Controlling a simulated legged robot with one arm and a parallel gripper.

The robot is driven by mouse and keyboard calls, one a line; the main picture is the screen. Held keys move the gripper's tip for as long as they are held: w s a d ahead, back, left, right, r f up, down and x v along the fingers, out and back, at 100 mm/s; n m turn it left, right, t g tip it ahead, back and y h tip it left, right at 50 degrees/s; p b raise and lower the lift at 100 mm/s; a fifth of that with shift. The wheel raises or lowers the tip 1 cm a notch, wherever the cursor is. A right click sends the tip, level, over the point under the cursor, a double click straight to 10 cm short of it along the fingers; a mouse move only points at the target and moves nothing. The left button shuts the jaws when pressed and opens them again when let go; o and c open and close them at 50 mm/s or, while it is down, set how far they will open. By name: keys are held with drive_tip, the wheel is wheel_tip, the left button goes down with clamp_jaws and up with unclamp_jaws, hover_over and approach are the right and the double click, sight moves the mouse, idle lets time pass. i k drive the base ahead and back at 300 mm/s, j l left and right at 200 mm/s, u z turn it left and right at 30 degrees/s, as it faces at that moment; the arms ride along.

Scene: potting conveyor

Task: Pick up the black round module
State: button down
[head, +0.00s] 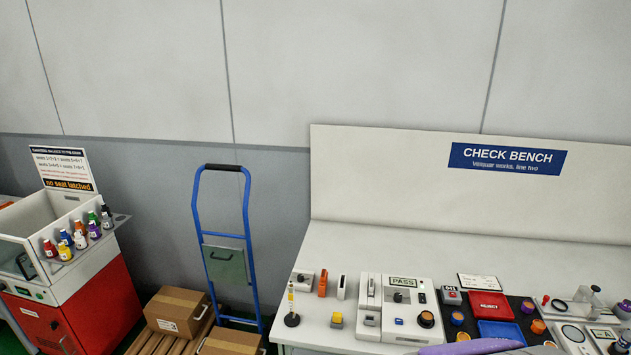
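Several small round modules lie on the check bench (375,250) in the head view. One with an orange top and dark rim (426,319) sits on the white test unit (400,332) with the PASS display. A dark round item (621,346) at the bottom right corner is partly cut off. I cannot tell whether it is the black round module. My gripper's fingers are not in view.
A lavender rounded shape at the bottom edge hides part of the bench front; I cannot tell what it is. Red (490,304) and blue (501,332) trays lie on the mat. A blue hand truck (248,245), cartons (177,309) and a red-fronted machine (105,305) stand left.

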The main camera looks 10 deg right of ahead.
sight(427, 317)
drive_tip(key=z, duration=0.75)
